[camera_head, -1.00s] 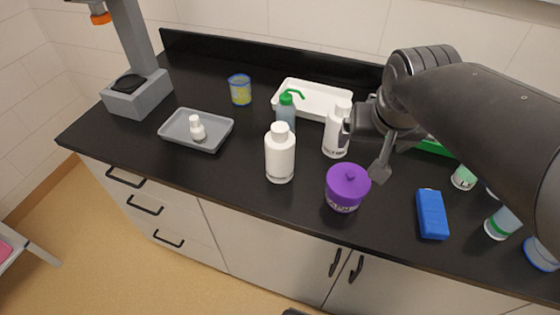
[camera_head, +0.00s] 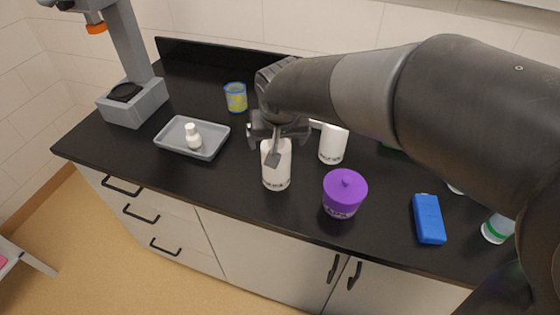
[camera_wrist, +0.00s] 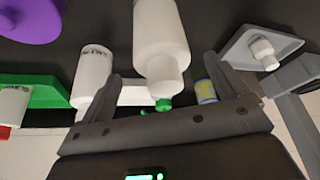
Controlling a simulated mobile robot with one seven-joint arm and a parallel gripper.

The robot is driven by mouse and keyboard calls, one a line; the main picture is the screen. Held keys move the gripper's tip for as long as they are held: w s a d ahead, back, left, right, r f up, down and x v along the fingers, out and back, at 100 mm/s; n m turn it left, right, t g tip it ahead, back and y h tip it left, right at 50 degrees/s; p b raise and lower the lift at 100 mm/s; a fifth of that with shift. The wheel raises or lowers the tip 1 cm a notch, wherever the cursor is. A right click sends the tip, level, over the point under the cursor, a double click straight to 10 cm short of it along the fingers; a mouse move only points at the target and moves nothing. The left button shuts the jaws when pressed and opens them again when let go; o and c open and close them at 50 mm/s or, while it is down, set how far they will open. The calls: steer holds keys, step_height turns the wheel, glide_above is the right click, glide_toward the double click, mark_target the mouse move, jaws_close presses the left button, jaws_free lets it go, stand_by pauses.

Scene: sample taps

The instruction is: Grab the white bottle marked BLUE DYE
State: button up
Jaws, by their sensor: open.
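A white bottle (camera_head: 276,172) stands upright near the front middle of the black counter. Its lettering is too small to read. My gripper (camera_head: 274,146) is open at its upper part, hiding some of its neck and cap. In the wrist view this bottle (camera_wrist: 160,30) shows between the two spread fingers of my gripper (camera_wrist: 162,68), not clamped. A second white bottle (camera_head: 333,146) stands to the right, partly hidden by my arm; in the wrist view it (camera_wrist: 92,75) lies outside the left finger, with dark lettering I cannot read for certain.
A purple lidded jar (camera_head: 344,194) stands right of the front bottle, with a blue block (camera_head: 429,218) farther right. A grey tray (camera_head: 168,136) with a small white bottle (camera_head: 193,136) is to the left. A yellow-and-blue cup (camera_head: 236,97) stands behind. My arm hides the back right.

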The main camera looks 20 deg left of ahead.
steer(key=x, duration=0.5)
steer(key=shift+a, duration=0.15)
steer(key=shift+c, duration=0.2)
steer(key=c, duration=1.7)
